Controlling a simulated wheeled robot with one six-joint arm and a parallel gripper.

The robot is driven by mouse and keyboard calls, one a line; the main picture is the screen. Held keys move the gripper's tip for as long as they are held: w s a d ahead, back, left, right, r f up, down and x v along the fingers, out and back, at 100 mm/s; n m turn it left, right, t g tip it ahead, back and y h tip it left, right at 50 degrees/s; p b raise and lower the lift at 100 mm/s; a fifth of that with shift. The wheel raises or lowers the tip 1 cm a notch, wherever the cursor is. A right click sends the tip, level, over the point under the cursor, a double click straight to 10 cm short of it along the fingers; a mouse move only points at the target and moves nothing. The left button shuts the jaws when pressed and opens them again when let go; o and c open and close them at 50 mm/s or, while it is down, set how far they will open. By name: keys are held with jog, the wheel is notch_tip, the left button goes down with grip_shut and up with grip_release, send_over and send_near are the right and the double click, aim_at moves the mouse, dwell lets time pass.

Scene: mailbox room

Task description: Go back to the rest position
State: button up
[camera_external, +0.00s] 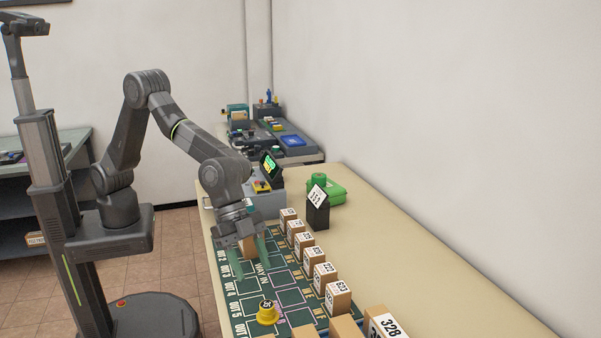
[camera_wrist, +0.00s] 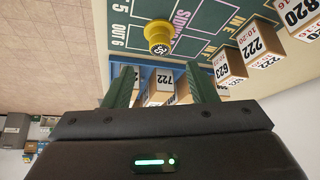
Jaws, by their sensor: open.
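My gripper (camera_external: 252,266) hangs over the left side of the green sorting mat (camera_external: 288,297), its green fingers pointing down and spread apart. A plain brown box (camera_external: 249,248) shows between or just behind the fingers; I cannot tell whether they touch it. In the wrist view my gripper (camera_wrist: 163,72) has its two fingers wide apart. A box labelled 722 (camera_wrist: 161,82) and other boxes by a blue surface appear in the gap, seemingly beyond the fingers. My arm is bent and reaches out over the table.
A row of labelled boxes (camera_external: 325,276) runs along the mat's right side. A yellow stamp-like piece (camera_external: 267,314) stands on the mat. The table's right side is clear.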

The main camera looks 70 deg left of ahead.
aim_at(271, 302)
jog(key=p+x, duration=0.1)
jog(key=x, duration=0.8)
jog(key=shift+d+f+p, duration=0.1)
jog(key=shift+f+p, duration=0.1)
jog(key=shift+p, duration=0.15)
notch_tip(271, 302, up, 10)
jog(key=b, duration=0.1)
jog(key=w+a+n, duration=0.1)
jog(key=w, duration=0.4)
jog(key=w+a+n+p, duration=0.1)
jog(key=w+a, duration=0.1)
jog(key=w, duration=0.3)
jog(key=w+a+n+t, duration=0.1)
jog(key=w, duration=0.4)
jog(key=shift+w+a+r+p, duration=0.25)
jog(key=shift+w+a+p, duration=0.15)
jog(key=w+a+n+p, duration=0.1)
jog(key=w+a+n, duration=0.1)
jog(key=w+a, duration=0.6)
jog(key=w+a+n+p, duration=0.2)
jog(key=w+a, duration=0.4)
jog(key=w, duration=0.4)
jog(key=shift+t+y, duration=0.4)
jog(key=f, duration=0.3)
jog(key=f+p, duration=0.1)
jog(key=f, duration=0.6)
jog(key=shift+d+f, duration=0.25)
jog(key=shift+d, duration=0.1)
